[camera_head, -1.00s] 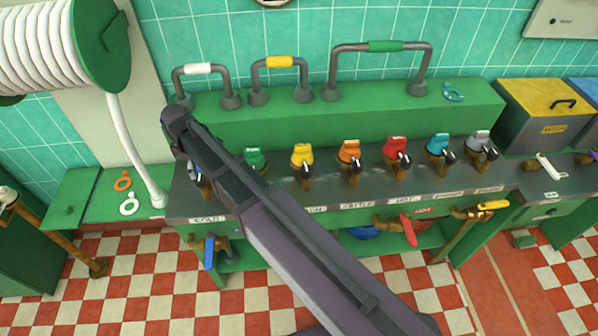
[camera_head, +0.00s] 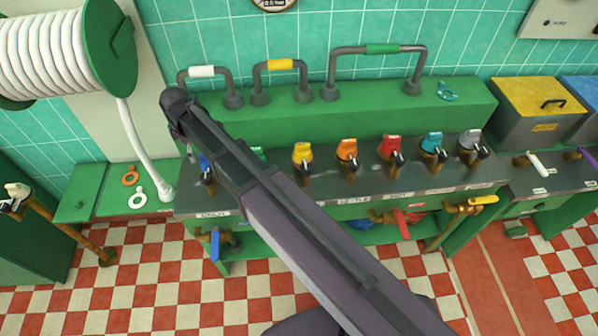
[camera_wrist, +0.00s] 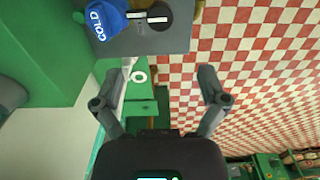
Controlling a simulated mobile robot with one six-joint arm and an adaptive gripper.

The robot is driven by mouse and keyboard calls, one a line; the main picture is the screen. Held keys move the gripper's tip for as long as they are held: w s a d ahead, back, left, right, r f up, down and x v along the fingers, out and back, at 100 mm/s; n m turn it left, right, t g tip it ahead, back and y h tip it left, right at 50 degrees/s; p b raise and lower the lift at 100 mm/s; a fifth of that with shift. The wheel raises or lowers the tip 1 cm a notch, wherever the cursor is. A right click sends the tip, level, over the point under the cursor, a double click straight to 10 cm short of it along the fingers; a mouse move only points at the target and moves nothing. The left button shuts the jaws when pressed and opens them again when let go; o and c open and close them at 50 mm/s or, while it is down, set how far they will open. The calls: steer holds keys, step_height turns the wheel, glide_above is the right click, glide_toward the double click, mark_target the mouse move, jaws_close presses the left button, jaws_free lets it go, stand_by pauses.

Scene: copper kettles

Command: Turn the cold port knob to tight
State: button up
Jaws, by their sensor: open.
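The blue cold knob (camera_head: 206,167) stands at the left end of the row of knobs on the bench, partly hidden by my arm in the head view. In the wrist view the blue knob (camera_wrist: 107,20), lettered COLD, shows at the top left edge, cut off by the frame. A dark dial with a white pointer mark (camera_wrist: 158,15) is beside it. My gripper (camera_wrist: 156,86) is open and empty, its two fingers spread well apart. The knob is off to one side beyond the fingers, not between them. In the head view my arm hides the gripper's fingers.
Green, yellow (camera_head: 302,154), orange (camera_head: 347,150), red (camera_head: 390,150), teal and grey knobs continue rightward along the bench. A blue lever (camera_head: 214,245) hangs below the bench front. A hose reel (camera_head: 60,45) and white pipe (camera_head: 148,150) stand left. The checkered floor in front is clear.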

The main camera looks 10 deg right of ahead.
steer(key=d+f+m+b, duration=0.1)
steer(key=d+m, duration=0.1)
steer(key=d, duration=0.3)
steer(key=s+d+f+m+b, duration=0.1)
steer(key=d+f+m+b, duration=0.1)
steer(key=d, duration=0.3)
steer(key=s+d+f+m+b, duration=0.1)
steer(key=d+f+m+b, duration=0.1)
steer(key=d, duration=0.3)
steer(key=shift+d+f, duration=0.15)
steer(key=shift+d, duration=0.05)
steer(key=s+d+f+m+b, duration=0.2)
steer(key=s+d+m, duration=0.1)
steer(key=d, duration=0.4)
steer(key=s+d+f+m+b, duration=0.3)
steer(key=d+m, duration=0.2)
steer(key=d, duration=0.3)
steer(key=shift+f, duration=0.25)
steer(key=s+d+m, duration=0.2)
steer(key=d, duration=0.1)
steer(key=s+d+m, duration=0.1)
steer(key=d, duration=0.1)
steer(key=shift+s, duration=0.15)
steer(key=shift+a, duration=0.1)
steer(key=shift+c, duration=0.2)
steer(key=c, duration=0.5)
steer(key=shift+o, duration=0.2)
